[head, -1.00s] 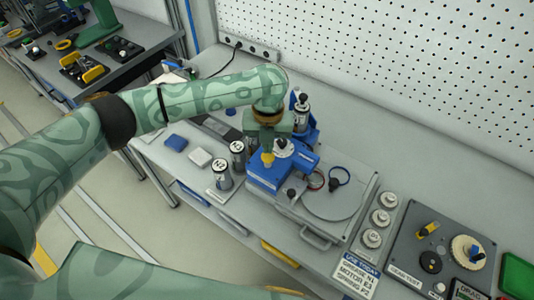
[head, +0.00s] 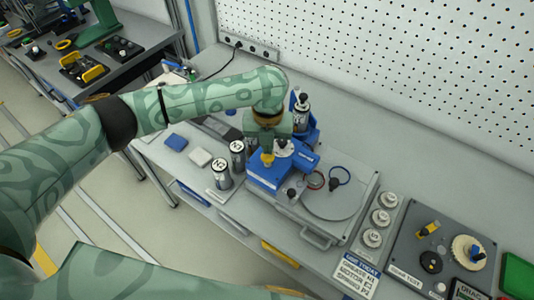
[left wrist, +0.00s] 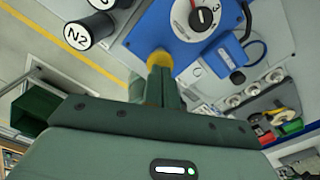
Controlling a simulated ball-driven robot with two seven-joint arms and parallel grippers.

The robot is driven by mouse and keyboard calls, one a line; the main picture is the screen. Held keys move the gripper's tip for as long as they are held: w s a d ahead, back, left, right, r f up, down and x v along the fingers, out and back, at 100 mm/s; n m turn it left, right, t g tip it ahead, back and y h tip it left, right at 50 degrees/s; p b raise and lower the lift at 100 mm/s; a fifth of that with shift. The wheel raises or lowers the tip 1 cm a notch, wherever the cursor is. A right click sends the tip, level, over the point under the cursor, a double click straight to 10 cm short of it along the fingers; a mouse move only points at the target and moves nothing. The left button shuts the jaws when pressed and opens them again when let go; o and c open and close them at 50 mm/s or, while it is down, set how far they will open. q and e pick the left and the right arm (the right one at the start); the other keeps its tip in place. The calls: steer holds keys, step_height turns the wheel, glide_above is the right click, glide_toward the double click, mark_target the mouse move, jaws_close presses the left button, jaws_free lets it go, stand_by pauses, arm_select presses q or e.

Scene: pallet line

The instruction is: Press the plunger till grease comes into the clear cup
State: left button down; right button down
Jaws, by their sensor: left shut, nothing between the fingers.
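The blue dispenser box (head: 268,177) stands on the bench, with a white dial (left wrist: 198,18) and black knob on top. My left gripper (head: 268,152) points down at the box's left part, with its fingers together and nothing held. A yellow piece (left wrist: 158,60) shows at the fingertips against the box; I cannot tell whether it is the plunger or part of the fingers, nor how far anything is pressed. I cannot make out the clear cup or any grease. My right gripper is not in view.
Two labelled canisters (head: 222,174) stand left of the box. A cartridge (head: 301,112) stands upright in a blue holder behind. A grey plate with a round disc (head: 335,198) lies to the right, near several white-capped jars (head: 380,218) and a sign (head: 356,274).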

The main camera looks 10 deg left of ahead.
arm_select(q)
steer(key=shift+f+b, duration=0.6)
steer(key=shift+f, duration=1.15)
step_height(320, 180, up, 7)
steer(key=p, duration=0.8)
steer(key=shift+r, duration=0.1)
